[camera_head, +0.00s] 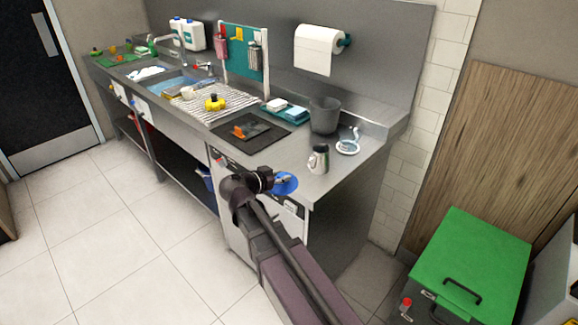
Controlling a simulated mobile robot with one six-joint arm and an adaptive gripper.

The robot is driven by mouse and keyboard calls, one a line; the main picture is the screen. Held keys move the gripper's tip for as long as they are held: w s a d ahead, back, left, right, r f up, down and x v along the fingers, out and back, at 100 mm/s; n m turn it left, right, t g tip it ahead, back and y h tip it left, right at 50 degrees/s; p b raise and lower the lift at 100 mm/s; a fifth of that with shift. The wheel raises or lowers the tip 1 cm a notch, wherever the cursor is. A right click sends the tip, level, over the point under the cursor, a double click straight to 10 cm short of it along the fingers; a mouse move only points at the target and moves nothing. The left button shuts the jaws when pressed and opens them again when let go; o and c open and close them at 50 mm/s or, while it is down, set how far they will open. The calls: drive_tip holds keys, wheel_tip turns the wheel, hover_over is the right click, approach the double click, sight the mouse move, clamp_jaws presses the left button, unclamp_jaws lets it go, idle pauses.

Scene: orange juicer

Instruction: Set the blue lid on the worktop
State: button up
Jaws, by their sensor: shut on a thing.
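The blue lid (287,186) is a round blue disc with a small pale mark near its middle. My gripper (272,181) is at its left side and shut on it. The lid appears at the front edge of the steel worktop (345,178), near its right end. I cannot tell whether it touches the surface or is held above it. My gripper and wrist hide the lid's left side.
A steel jug (318,159) stands just behind the lid. A grey bin (324,115) and a white ring-shaped item (348,147) are farther back. A dark mat (250,137) with an orange item lies to the left.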

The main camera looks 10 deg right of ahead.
drive_tip(key=w+d, duration=0.1)
drive_tip(key=w, duration=0.2)
drive_tip(key=w+d, duration=0.2)
drive_tip(key=w, duration=0.2)
drive_tip(key=w+d+f+b, duration=0.1)
drive_tip(key=w, duration=0.3)
drive_tip(key=shift+w+d, duration=0.1)
drive_tip(key=shift+d, duration=0.15)
drive_tip(key=shift+w, duration=0.1)
drive_tip(key=shift+w+d+f, duration=0.1)
drive_tip(key=shift+w, duration=0.15)
drive_tip(key=shift+w+d+f+b, duration=0.1)
drive_tip(key=shift+w+f+b, duration=0.05)
drive_tip(key=shift+f+b, duration=0.35)
drive_tip(key=shift+w+d+f+b, duration=0.1)
drive_tip(key=shift+f+b, duration=0.35)
drive_tip(key=shift+b, duration=0.05)
drive_tip(key=shift+f+b, duration=0.85)
drive_tip(key=shift+f, duration=0.15)
drive_tip(key=o, duration=0.9)
drive_tip(key=shift+r, duration=0.2)
